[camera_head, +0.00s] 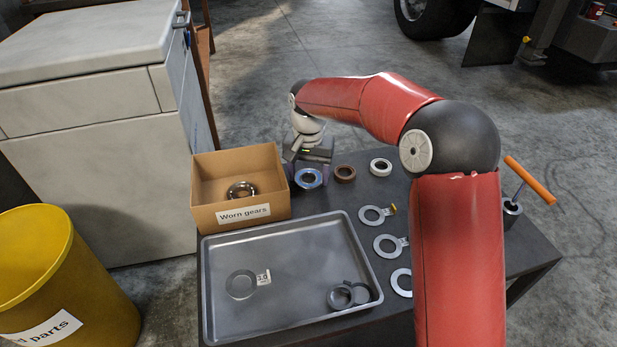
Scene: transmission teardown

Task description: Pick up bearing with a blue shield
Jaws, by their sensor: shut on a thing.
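The bearing with a blue shield (308,179) is a small ring with a blue face, at the back of the dark table just right of the cardboard box. My gripper (307,170) reaches down over it, and its jaws are shut on this bearing. The bearing appears at or very near the table top; I cannot tell whether it is lifted. A brown-shielded bearing (344,173) and a white-shielded bearing (380,167) lie to its right, apart from it.
A grey tray (300,247) holds rings in front. Flat tagged rings (384,244) lie right of the tray.

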